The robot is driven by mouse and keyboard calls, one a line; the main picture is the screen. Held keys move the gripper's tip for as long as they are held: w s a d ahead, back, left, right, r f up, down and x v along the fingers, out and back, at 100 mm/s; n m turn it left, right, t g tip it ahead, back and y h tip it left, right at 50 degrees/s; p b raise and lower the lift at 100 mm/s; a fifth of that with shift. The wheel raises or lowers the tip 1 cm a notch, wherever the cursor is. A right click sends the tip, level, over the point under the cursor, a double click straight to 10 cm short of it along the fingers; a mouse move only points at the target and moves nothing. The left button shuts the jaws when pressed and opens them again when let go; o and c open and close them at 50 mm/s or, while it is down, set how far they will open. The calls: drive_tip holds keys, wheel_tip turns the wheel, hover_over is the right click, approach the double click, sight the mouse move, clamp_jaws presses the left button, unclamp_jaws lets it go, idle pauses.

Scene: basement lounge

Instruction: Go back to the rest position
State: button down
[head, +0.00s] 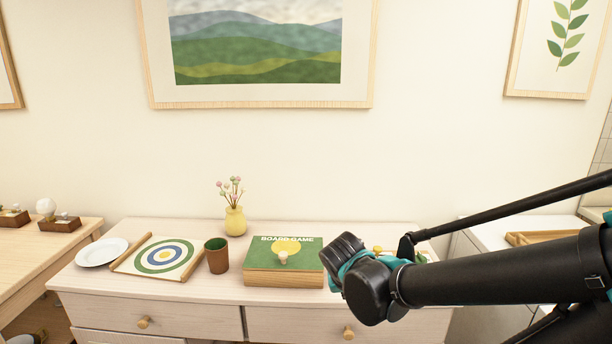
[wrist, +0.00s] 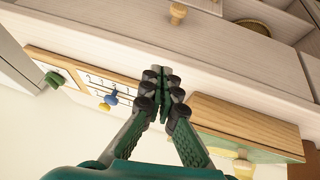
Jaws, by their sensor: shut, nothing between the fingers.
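My gripper (wrist: 163,72) shows in the wrist view with its two dark green and black fingers together and nothing between them. It is over the front part of the pale dresser (wrist: 95,38), between a wooden box (wrist: 240,128) and a numbered board with pegs (wrist: 90,82). In the head view my arm reaches in from the right and its dark wrist end covers the dresser top right of the green board game box (head: 260,265). The fingers are hidden there.
A white plate (head: 102,252), a ringed target board (head: 158,256), a brown cup (head: 217,262) and a yellow vase (head: 235,221) with flowers stand on the dresser, left of my arm. A small pale knob-shaped piece (head: 283,258) is on the game box.

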drive_tip(key=s+d+f+g+y, duration=0.1)
drive_tip(key=s+d+f+y, duration=0.1)
drive_tip(key=s+d+f, duration=0.2)
drive_tip(key=shift+s+d+f+g, duration=0.3)
drive_tip(key=shift+d+f, duration=0.5)
drive_tip(key=shift+d, duration=1.1)
